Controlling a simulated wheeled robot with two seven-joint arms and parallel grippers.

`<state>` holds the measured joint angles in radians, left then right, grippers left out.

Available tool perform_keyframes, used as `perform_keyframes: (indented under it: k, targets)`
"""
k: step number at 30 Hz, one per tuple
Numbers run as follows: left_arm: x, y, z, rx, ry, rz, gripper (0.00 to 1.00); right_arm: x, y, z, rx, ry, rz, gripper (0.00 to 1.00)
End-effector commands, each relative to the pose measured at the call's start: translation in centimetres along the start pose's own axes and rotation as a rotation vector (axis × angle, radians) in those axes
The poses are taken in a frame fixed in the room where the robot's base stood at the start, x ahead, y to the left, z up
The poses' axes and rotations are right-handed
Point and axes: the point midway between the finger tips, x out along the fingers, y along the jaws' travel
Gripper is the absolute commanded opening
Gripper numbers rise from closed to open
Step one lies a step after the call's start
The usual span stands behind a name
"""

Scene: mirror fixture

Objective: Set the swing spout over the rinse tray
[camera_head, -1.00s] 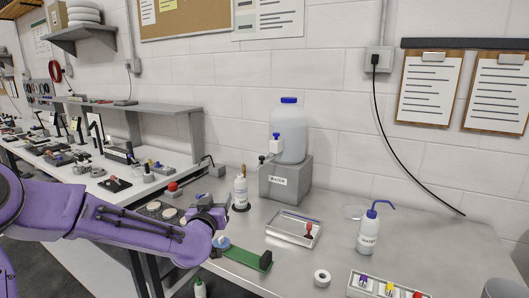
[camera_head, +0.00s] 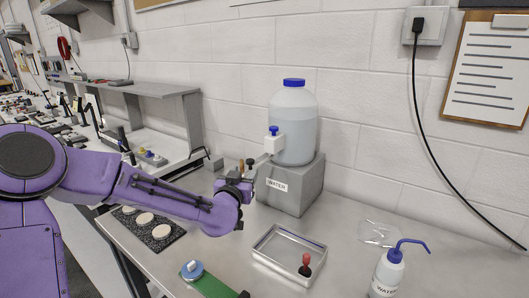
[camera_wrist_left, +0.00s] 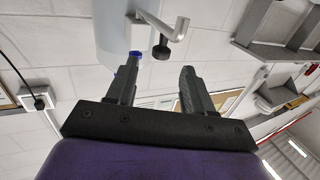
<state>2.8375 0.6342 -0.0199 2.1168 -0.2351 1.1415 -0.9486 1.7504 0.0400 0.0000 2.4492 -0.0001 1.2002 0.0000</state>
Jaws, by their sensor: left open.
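The swing spout (camera_head: 262,158) is a grey arm on the white tap of the water container (camera_head: 293,125), pointing left toward my gripper. In the left wrist view the spout (camera_wrist_left: 178,31) is bent, with a black knob (camera_wrist_left: 160,51) on it. The rinse tray (camera_head: 262,268) is a shallow metal tray on the bench in front of the grey block. My left gripper (camera_head: 246,170) is close to the spout's free end. In the left wrist view its open fingers (camera_wrist_left: 160,68) point toward the knob, which shows between the tips; contact cannot be told. My right gripper is not in view.
The container stands on a grey block (camera_head: 291,187) labelled WATER. A wash bottle (camera_head: 388,272) stands at right. A green strip with a blue disc (camera_head: 193,268) lies in front.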

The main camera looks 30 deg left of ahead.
Motion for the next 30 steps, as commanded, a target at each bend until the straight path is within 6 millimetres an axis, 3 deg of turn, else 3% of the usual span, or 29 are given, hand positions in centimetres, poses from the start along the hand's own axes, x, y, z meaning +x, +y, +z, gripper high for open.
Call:
perform_keyframes:
  k: [5,12,18,28,29,30]
  targets:
    - [1.1,0.0,-0.3,0.0,0.001,0.001,0.52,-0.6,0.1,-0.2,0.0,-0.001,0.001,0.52]
    - [6.8,0.1,-0.3,0.0,-0.002,0.001,0.52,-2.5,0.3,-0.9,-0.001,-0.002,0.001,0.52]
    - [9.8,0.1,-0.1,0.001,-0.001,0.0,0.52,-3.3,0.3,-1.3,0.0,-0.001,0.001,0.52]
    - [10.6,0.0,0.0,0.0,0.0,0.0,0.52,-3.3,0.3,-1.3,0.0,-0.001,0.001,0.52]
    - [10.6,0.0,0.0,0.0,0.0,0.0,0.49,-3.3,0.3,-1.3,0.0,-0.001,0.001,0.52]
    - [10.6,0.0,0.0,-0.001,0.0,0.0,0.36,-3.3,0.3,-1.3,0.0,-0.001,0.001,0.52]
